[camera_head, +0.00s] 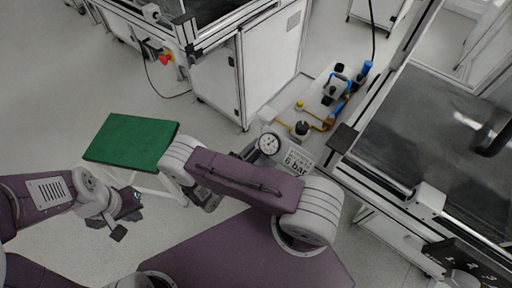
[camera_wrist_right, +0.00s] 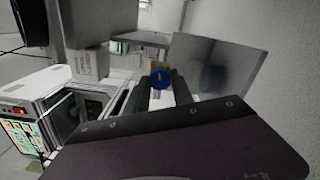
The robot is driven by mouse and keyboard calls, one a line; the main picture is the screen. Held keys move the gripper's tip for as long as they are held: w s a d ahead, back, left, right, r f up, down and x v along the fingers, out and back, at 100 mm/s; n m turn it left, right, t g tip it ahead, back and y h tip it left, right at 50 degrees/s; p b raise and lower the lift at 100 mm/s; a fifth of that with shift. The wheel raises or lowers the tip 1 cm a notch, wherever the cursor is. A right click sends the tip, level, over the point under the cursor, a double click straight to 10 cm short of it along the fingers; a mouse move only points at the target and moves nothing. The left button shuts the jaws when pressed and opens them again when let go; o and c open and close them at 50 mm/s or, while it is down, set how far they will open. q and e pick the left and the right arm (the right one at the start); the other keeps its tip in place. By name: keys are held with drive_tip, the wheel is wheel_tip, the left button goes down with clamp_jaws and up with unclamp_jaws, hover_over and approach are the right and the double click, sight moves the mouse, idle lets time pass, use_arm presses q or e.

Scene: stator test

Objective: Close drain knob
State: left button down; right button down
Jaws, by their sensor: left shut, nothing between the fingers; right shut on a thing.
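A round blue knob (camera_wrist_right: 160,78) with a yellow part behind it shows in the right wrist view, at the tips of my right gripper (camera_wrist_right: 161,86). The two dark fingers are shut on it. I cannot tell how far the knob is turned. In the head view, my right forearm crosses the middle, and I cannot make out the right fingertips. My left gripper (camera_head: 126,217) is shut and empty at the lower left, away from the fittings. The pneumatic panel (camera_head: 283,103) carries a pressure gauge (camera_head: 268,143), a black knob (camera_head: 301,128) and blue and yellow fittings.
A green-topped stand (camera_head: 131,141) is at the left, near my arms. A white cabinet (camera_head: 270,60) stands behind the panel. A dark-topped machine table (camera_head: 430,125) is at the right. A "6 bar" label (camera_head: 297,161) is beside the gauge. Bare floor lies at upper left.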

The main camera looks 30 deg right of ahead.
drive_tip(key=shift+m, duration=1)
drive_tip(key=shift+f, duration=0.1)
drive_tip(key=c, duration=1.1)
unclamp_jaws()
drive_tip(key=v, duration=0.9)
drive_tip(key=shift+p, duration=0.35)
